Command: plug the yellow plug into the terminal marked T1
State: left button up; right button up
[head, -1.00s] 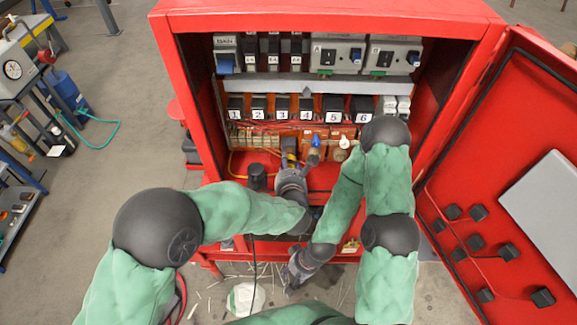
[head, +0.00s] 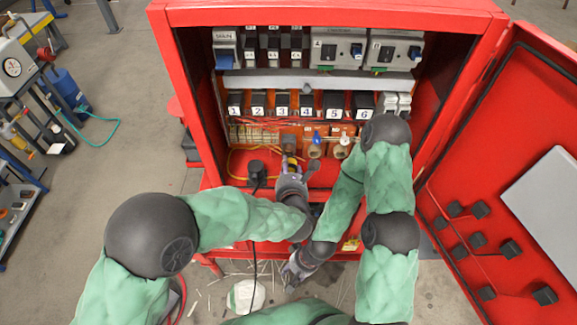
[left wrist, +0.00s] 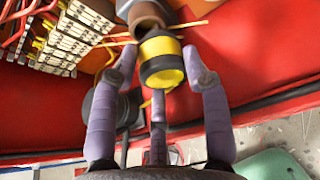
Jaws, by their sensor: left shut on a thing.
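The yellow plug (left wrist: 161,58), with black bands, sits between the fingers of my left gripper (left wrist: 153,85) in the left wrist view. My left gripper (head: 290,172) is shut on it, inside the red cabinet. The plug's far end meets a grey-brown round terminal (left wrist: 147,18); I cannot tell how deeply it is seated. In the head view the plug (head: 291,163) shows small, just below a grey terminal (head: 289,141). No T1 mark is readable. My right gripper (head: 298,268) is low in front of the cabinet; its finger opening is unclear.
A blue-tipped terminal (head: 315,145) and a pale-tipped one (head: 343,148) stand to the right. A black round part (head: 257,168) is left of my left gripper. Numbered blocks (head: 282,104) line up above. The open cabinet door (head: 500,150) is at right.

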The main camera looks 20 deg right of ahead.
pick_arm(q)
jog(key=shift+s+a+r+b, duration=0.1)
jog(key=shift+s+a+b, duration=0.1)
jog(key=shift+s, duration=0.35)
jog(key=shift+s+a+r+b, duration=0.1)
jog(key=shift+s+a, duration=0.1)
jog(key=shift+s, duration=0.35)
